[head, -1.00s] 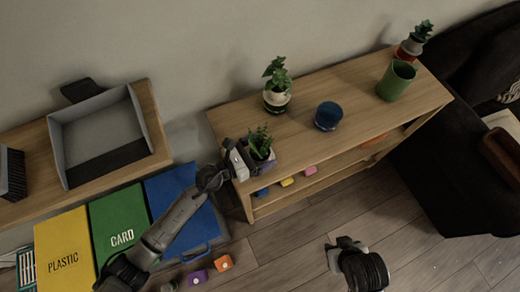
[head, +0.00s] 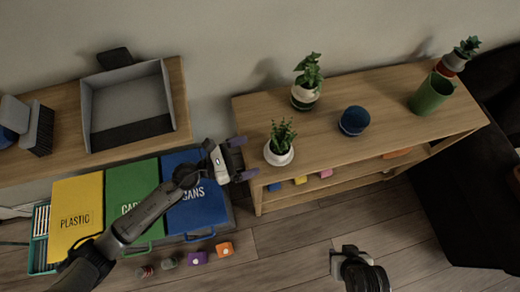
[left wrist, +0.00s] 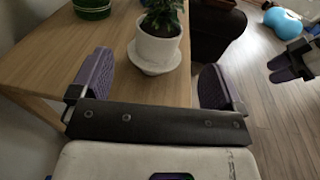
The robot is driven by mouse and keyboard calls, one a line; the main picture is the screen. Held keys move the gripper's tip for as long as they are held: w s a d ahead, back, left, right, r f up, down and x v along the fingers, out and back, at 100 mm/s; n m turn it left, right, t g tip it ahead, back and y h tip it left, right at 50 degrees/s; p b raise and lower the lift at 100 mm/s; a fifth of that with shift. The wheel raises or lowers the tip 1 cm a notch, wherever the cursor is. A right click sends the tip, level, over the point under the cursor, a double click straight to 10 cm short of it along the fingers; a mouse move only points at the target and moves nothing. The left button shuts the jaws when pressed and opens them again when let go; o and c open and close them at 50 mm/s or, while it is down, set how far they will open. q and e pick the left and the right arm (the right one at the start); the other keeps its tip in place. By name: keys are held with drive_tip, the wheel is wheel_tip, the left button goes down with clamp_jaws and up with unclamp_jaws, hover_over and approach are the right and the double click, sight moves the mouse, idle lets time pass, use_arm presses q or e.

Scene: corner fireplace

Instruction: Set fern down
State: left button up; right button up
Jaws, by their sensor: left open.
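The fern (head: 279,152), a small green plant in a white pot, stands upright on the left end of the wooden shelf unit (head: 385,108). In the left wrist view the fern's pot (left wrist: 158,46) rests on a white saucer on the wood. My left gripper (head: 244,158) is open just left of the pot. In the left wrist view its purple fingers are spread, with the pot ahead of the gap and apart from them. My right gripper (head: 344,258) hangs over the floor in front of the shelf; its jaw gap is unclear.
Another potted plant (head: 306,84), a blue pot (head: 354,121), a green cup (head: 432,94) and a red-potted plant (head: 454,62) stand on the shelf top. Left are a grey tray (head: 128,105) and coloured recycling bins (head: 134,192). A dark sofa is at the right.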

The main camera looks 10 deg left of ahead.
use_arm(q)
drive_tip(key=shift+v, duration=0.85)
idle(1.0)
